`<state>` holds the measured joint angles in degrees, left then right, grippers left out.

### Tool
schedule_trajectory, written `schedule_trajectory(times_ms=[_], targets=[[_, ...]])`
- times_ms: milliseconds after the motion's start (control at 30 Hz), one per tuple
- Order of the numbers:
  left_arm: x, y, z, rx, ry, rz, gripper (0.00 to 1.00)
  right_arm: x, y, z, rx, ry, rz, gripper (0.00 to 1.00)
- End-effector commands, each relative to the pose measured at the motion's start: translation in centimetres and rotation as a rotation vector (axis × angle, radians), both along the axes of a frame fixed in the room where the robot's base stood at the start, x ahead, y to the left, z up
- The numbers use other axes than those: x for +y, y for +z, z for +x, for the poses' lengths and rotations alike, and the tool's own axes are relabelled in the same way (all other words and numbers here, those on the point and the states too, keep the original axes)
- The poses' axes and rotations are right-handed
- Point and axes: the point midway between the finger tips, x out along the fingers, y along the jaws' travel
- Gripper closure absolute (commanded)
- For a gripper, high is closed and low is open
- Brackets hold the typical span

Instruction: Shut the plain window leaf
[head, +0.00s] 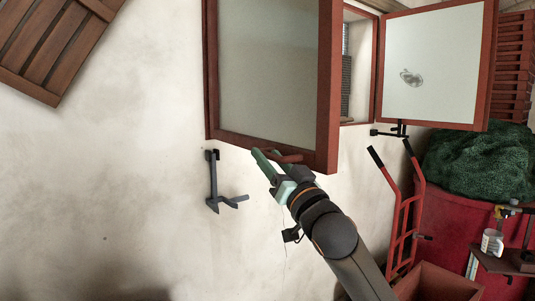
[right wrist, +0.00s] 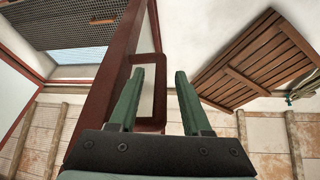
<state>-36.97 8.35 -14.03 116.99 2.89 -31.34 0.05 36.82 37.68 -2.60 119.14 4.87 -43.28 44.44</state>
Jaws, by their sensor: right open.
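The plain window leaf (head: 268,65) has a red-brown frame and a clear pane. It stands swung out from the wall on the left of the window opening. A red bar handle (head: 290,157) sits low on it, and in the right wrist view the handle (right wrist: 160,88) shows as a loop on the leaf's frame (right wrist: 112,75). My right gripper (head: 266,160) is open at the handle. In the right wrist view its green fingers (right wrist: 157,90) stand apart, with the loop's outer bar between them. Contact cannot be told. My left gripper is not in view.
The other leaf (head: 440,45), with a grey mark on its pane, stands open at the right. A dark metal bracket (head: 213,185) is on the wall below the plain leaf. A red hand truck (head: 405,225) and a red bin (head: 450,215) stand at the right.

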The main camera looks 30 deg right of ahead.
Motion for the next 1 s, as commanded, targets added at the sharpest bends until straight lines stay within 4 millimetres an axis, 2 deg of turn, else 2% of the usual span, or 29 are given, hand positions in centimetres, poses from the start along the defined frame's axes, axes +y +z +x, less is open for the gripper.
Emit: schedule_trajectory(times_ms=[133,433,867,1000], targets=[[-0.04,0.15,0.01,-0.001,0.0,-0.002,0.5,-0.04,0.37,0.83,-0.001,0.001,0.001,0.52],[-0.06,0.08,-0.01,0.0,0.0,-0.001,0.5,-0.03,0.36,0.99,0.0,0.001,0.0,0.52],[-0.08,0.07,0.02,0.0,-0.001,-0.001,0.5,-0.03,0.35,0.96,0.0,0.001,0.0,0.99],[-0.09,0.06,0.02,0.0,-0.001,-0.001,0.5,-0.03,0.34,0.96,0.0,0.001,0.0,1.0]])
